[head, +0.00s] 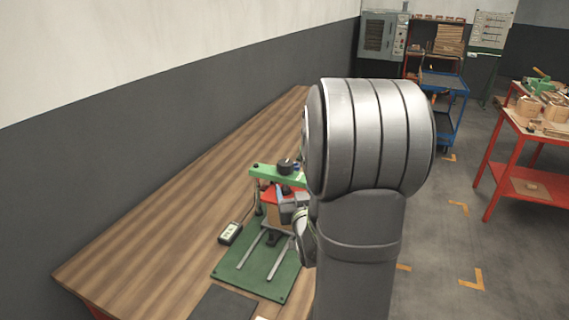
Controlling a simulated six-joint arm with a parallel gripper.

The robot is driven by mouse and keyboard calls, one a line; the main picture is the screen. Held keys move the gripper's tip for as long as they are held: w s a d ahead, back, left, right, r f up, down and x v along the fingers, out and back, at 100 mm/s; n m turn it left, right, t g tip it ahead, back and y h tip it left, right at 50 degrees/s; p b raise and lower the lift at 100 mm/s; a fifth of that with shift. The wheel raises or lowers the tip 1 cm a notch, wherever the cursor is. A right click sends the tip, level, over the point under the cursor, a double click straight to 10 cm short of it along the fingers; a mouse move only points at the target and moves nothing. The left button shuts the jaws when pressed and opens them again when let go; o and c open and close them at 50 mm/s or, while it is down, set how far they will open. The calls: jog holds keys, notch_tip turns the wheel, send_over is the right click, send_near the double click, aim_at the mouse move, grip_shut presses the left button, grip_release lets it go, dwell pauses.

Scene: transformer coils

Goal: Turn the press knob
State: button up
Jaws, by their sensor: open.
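The press stands on the wooden bench, with a green base plate (240,268), two pale rails and a green top beam (264,172). The dark press knob (286,166) sits on top of the beam. A red and brown block (270,207) shows under the beam. My gripper (281,198) is small in view, just below and in front of the beam, lower than the knob. It is open. My large arm links cover the right part of the press and most of the wrist. I cannot tell whether the fingers touch anything.
A small device with a display (230,234) lies on the bench (150,245) left of the press. A dark mat (222,304) lies in front. The wall runs along the bench's left side. A red table (530,133) stands far right.

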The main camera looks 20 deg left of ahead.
aim_at(285, 162)
jog(key=x, duration=1.5)
jog(key=shift+w+a, duration=0.1)
jog(key=shift+w, duration=0.1)
jog(key=c, duration=1)
